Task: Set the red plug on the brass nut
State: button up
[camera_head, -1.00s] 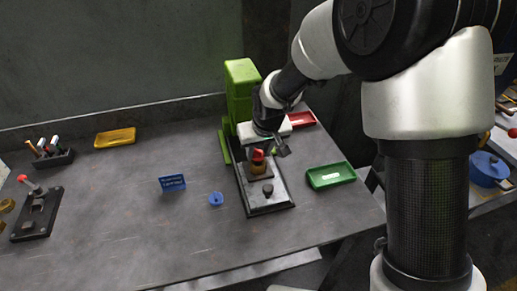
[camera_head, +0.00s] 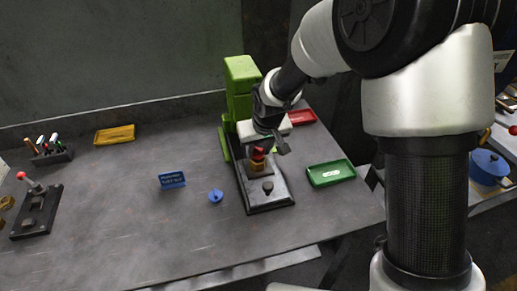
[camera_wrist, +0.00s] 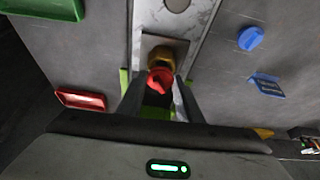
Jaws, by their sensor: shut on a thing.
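The red plug (camera_head: 258,153) is held between the fingers of my gripper (camera_head: 270,146), which is shut on it over the green press. In the wrist view the red plug (camera_wrist: 160,78) sits between the fingertips. The brass nut (camera_head: 257,165) stands on the press's base, directly below the plug. In the wrist view the nut (camera_wrist: 161,57) shows just beyond the plug. The plug looks to be at or touching the top of the nut; I cannot tell if it is seated.
The green press (camera_head: 242,85) rises behind the nut, close to my gripper. A green tray (camera_head: 344,182) is at right, a red tray (camera_head: 303,117) behind. A blue knobbed piece (camera_head: 216,196) and a blue sign (camera_head: 172,180) stand left. The table's middle left is clear.

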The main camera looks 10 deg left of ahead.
jog(key=shift+f+b, duration=0.4)
jog(key=shift+f, duration=0.1)
jog(key=o, duration=0.7)
jog(key=shift+o, duration=0.2)
jog(key=shift+r, duration=0.1)
jog(key=p+v, duration=0.5)
jog(key=v, duration=0.4)
jog(key=shift+w+a+r, duration=0.15)
jog(key=shift+w+r, duration=0.15)
jog(key=shift+r, duration=0.15)
